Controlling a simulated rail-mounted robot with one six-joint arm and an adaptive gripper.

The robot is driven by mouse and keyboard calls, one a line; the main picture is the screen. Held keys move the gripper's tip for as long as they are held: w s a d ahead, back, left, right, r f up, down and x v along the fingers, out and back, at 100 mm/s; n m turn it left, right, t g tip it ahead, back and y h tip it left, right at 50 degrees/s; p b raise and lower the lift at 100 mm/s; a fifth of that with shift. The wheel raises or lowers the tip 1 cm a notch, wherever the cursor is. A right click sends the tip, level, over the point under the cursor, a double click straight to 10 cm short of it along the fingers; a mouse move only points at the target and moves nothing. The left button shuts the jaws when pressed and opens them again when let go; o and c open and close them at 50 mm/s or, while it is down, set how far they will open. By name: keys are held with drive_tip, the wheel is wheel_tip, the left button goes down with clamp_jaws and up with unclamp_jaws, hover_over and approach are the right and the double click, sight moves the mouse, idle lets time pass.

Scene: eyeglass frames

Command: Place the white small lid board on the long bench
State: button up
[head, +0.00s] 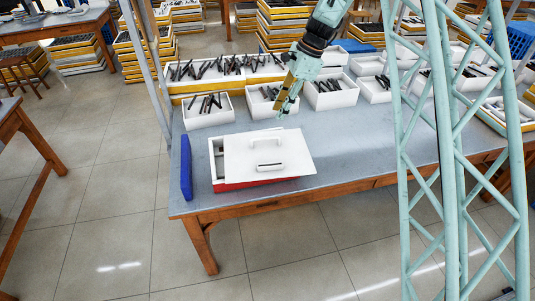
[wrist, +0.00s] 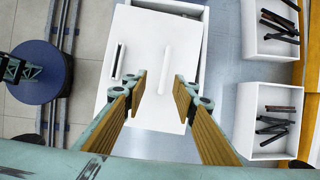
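In the wrist view, the lid board (wrist: 142,80) lies below my gripper (wrist: 160,82), with a white handle bar between the fingers in the picture. In the head view, my gripper (head: 287,93) is above the bench behind the lid. Its fingers are spread apart with nothing between them; the exact height above the lid is unclear.
White bins of dark eyeglass frames (head: 208,110) stand in a row along the bench's back. A blue upright panel (head: 186,168) stands left of the box. The bench front right of the lid is clear. My green lattice column hides part of the right side.

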sight(265, 138)
drive_tip(key=f, duration=0.1)
drive_tip(key=w+f, duration=0.1)
drive_tip(key=f, duration=0.1)
drive_tip(key=shift+w+a+m, duration=0.2)
drive_tip(key=shift+a+m, duration=0.1)
drive_tip(key=x, duration=0.8)
drive_tip(key=shift+b, duration=0.3)
drive_tip(key=shift+a+f, duration=0.15)
drive_tip(key=shift+f, duration=0.1)
drive_tip(key=shift+x, duration=2.6)
drive_tip(key=shift+f, duration=0.25)
